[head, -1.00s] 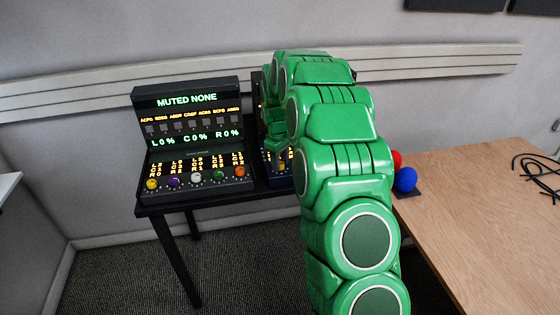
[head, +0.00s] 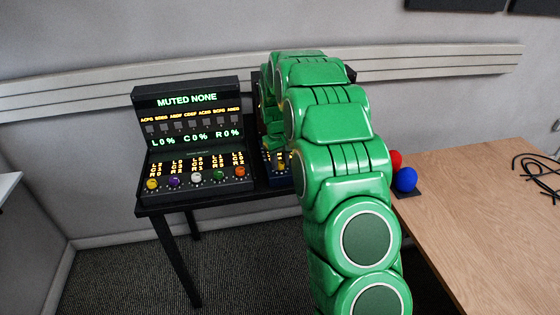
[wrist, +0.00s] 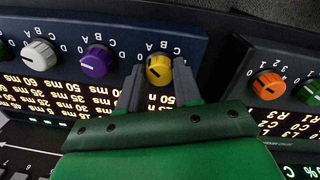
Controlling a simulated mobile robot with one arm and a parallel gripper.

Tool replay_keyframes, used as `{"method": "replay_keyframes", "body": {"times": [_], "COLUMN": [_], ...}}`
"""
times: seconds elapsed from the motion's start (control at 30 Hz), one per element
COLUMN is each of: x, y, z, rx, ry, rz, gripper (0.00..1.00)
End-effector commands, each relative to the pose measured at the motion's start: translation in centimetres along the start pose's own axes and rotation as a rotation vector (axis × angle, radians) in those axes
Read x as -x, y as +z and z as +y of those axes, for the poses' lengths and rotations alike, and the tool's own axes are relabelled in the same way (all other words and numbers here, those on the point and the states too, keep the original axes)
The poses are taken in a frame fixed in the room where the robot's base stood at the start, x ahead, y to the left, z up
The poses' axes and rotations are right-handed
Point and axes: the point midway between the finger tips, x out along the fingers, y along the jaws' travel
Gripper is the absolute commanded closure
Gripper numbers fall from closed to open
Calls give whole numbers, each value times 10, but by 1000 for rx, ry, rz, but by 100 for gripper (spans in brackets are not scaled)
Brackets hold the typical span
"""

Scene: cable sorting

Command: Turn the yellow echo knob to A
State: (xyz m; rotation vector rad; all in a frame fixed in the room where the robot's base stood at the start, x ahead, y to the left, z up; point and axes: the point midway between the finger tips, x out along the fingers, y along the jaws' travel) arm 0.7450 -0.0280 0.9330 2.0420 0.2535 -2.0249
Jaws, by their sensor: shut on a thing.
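The yellow echo knob (wrist: 158,73) sits on a dark blue panel (wrist: 112,45) in the wrist view, with the letters C, B and A printed upside down above it. My gripper (wrist: 158,86) has one finger on each side of this knob and is shut on it. The knob has a dark pointer mark; I cannot tell exactly which letter it points at. In the head view the yellow echo knob (head: 283,166) shows just left of my arm, and my gripper is mostly hidden.
A purple knob (wrist: 97,61) and a white knob (wrist: 39,54) sit left of the yellow one. A separate panel with an orange knob (wrist: 269,85) is at the right. In the head view a black mixer console (head: 190,130) stands left, and a wooden table (head: 470,215) right.

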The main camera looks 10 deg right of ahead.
Motion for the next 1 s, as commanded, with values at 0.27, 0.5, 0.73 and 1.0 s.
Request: {"method": "replay_keyframes", "body": {"times": [0.27,0.5,0.73,1.0], "x": [1,1,1,1], "y": [-1,-1,-1,-1], "z": [0,0,0,0], "rx": [-168,-247,-266,-266], "ry": [1,0,0,0], "rz": [-8,-13,-13,-13], "gripper": [97,97,97,97]}}
